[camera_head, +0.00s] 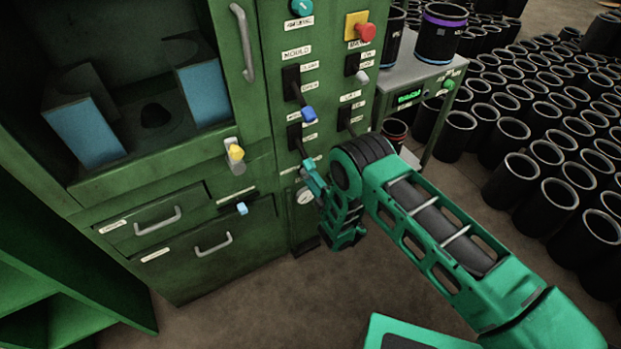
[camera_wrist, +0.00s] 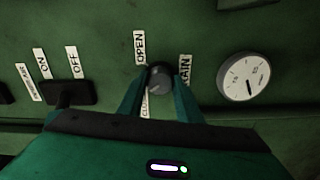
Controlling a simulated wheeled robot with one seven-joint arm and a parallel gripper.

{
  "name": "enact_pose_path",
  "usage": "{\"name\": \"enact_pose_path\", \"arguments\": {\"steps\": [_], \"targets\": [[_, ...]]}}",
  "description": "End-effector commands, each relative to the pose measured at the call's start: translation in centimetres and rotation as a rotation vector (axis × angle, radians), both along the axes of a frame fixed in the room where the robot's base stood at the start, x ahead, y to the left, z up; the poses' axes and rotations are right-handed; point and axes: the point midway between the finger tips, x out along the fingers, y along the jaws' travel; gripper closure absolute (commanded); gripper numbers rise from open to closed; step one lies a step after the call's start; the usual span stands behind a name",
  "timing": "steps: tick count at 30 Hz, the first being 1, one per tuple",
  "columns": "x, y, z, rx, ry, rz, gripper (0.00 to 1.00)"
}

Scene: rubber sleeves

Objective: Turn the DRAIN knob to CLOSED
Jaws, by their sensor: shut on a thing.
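The DRAIN knob (camera_wrist: 160,77) is a small round grey knob on the green panel, seen in the wrist view. Labels around it read OPEN (camera_wrist: 140,46), a partly hidden DRAIN (camera_wrist: 185,69) and a mostly hidden CLOSED (camera_wrist: 145,104). My gripper (camera_wrist: 159,88) has its two teal fingers on either side of the knob, shut on it. In the head view my gripper (camera_head: 308,180) is at the lower part of the control panel, and the knob is hidden behind it. I cannot clearly tell which way the knob points.
A round pressure gauge (camera_wrist: 244,76) sits right of the knob. An ON/OFF switch (camera_wrist: 70,93) is to the left. In the head view, levers and a red emergency button (camera_head: 366,32) are above. A grey side table (camera_head: 412,72) and many black sleeves (camera_head: 505,175) stand at right.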

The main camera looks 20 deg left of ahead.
Motion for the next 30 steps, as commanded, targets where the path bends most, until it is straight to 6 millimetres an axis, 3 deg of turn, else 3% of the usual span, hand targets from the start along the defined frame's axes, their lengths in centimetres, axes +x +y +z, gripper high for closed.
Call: {"name": "enact_pose_path", "arguments": {"steps": [9,27,28,30], "targets": [[-0.01,-0.12,-0.21,-0.092,-0.101,-0.002,0.91],[-0.05,-0.09,-0.23,-0.114,-0.126,-0.001,0.91],[-0.06,-0.08,-0.24,-0.114,-0.125,-0.001,0.61],[-0.05,-0.07,-0.21,-0.113,-0.126,-0.001,0.5]]}}
